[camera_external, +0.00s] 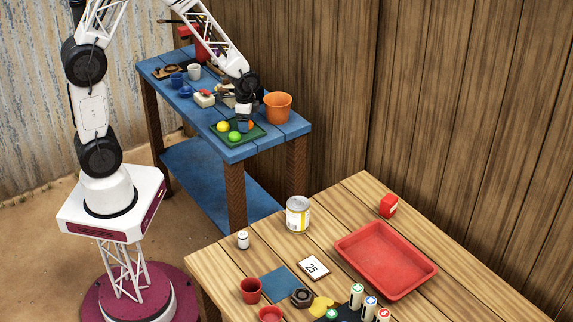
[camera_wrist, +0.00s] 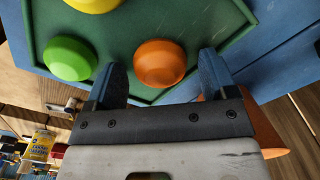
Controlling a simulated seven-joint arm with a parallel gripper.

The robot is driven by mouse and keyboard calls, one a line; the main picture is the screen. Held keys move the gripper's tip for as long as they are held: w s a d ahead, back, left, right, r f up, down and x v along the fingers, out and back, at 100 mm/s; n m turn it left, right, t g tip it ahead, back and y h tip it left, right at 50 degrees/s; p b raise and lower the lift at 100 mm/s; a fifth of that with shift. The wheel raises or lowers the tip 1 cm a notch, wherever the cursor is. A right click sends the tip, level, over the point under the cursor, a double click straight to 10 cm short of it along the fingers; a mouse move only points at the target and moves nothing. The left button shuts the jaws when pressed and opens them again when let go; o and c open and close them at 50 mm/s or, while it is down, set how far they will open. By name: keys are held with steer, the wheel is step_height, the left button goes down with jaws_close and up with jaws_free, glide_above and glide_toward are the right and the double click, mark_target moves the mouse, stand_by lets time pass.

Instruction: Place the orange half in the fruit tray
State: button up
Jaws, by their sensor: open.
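The green fruit tray (camera_external: 215,134) sits on the blue table; its rim also shows in the wrist view (camera_wrist: 223,46). The orange half (camera_wrist: 160,62) appears to lie inside the tray near a corner, dome toward the camera. In the external view it shows as a small orange patch (camera_external: 250,125) beside my gripper. My gripper (camera_external: 243,125) is low over the tray. In the wrist view my gripper (camera_wrist: 162,76) is open, with one finger on each side of the orange half and visible gaps. A green half (camera_wrist: 68,58) and a yellow one (camera_wrist: 95,3) lie beside it.
An orange bucket (camera_external: 278,106) stands close right of the tray. Cups (camera_external: 194,72), a blue dish (camera_external: 185,92) and other small items lie behind it. A wooden table (camera_external: 220,260) in front holds a red tray (camera_external: 425,274) and a can (camera_external: 298,214).

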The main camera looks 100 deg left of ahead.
step_height(320, 180, up, 12)
stand_by(0.8)
steer(key=shift+r, duration=0.1)
stand_by(0.4)
steer(key=s+d+r, duration=0.1)
steer(key=d+r, duration=0.3)
steer(key=d, duration=0.3)
steer(key=s+d+r+t, duration=0.1)
steer(key=d+r, duration=0.3)
steer(key=d, duration=0.3)
steer(key=s+d+r, duration=0.1)
steer(key=d+r, duration=0.2)
steer(key=d, duration=0.4)
steer(key=s+d+r+t, duration=0.1)
steer(key=s+d+r, duration=0.4)
steer(key=s+d, duration=0.6)
steer(key=shift+s+d+t, duration=0.25)
steer(key=shift+d+t, duration=0.05)
steer(key=shift+d, duration=0.9)
